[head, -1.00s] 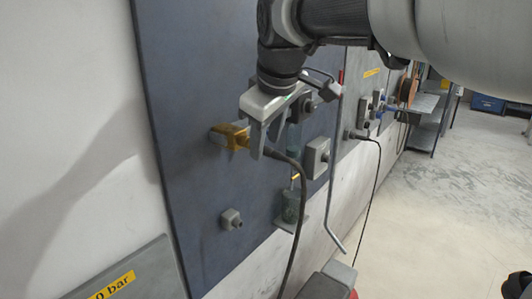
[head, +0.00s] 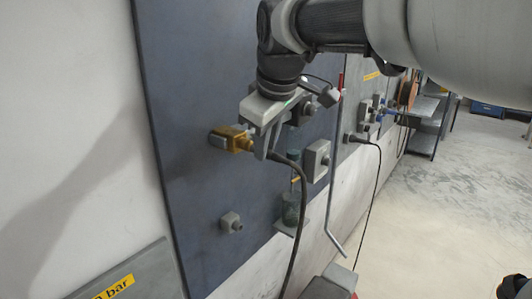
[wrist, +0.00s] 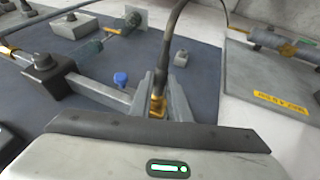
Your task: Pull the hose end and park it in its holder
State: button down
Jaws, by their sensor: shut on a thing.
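A brass-coloured hose end with a black hose (head: 297,190) is at the blue-grey wall panel. The hose hangs down from my gripper (head: 262,148), which is shut on the hose end. In the wrist view the brass hose end (wrist: 157,106) sits between the fingers of my gripper (wrist: 164,92), and the black hose runs up and away. A small grey block with a stub (head: 231,221), perhaps the holder, is lower on the panel.
A labelled grey plate (head: 120,285) is low left. The panel between socket and lower block is clear.

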aim_at(289, 161)
jog(key=shift+s+d, duration=0.1)
jog(key=shift+d, duration=0.1)
jog(key=shift+s+d+b, duration=0.4)
jog(key=shift+s+d, duration=0.15)
jog(key=shift+d, duration=0.1)
jog(key=shift+d, duration=0.1)
jog(key=shift+s+d+f+b, duration=0.1)
jog(key=shift+s+d+b, duration=0.35)
jog(key=shift+s+d, duration=0.35)
jog(key=shift+s+d, duration=0.15)
jog(key=shift+d, duration=0.15)
jog(key=shift+s+d, duration=0.3)
jog(key=shift+d, duration=0.1)
notch_tip(289, 161, down, 26)
jog(key=w+a+b, duration=0.1)
jog(key=b, duration=1.9)
jog(key=shift+w+a, duration=0.2)
jog(key=shift+a, duration=0.2)
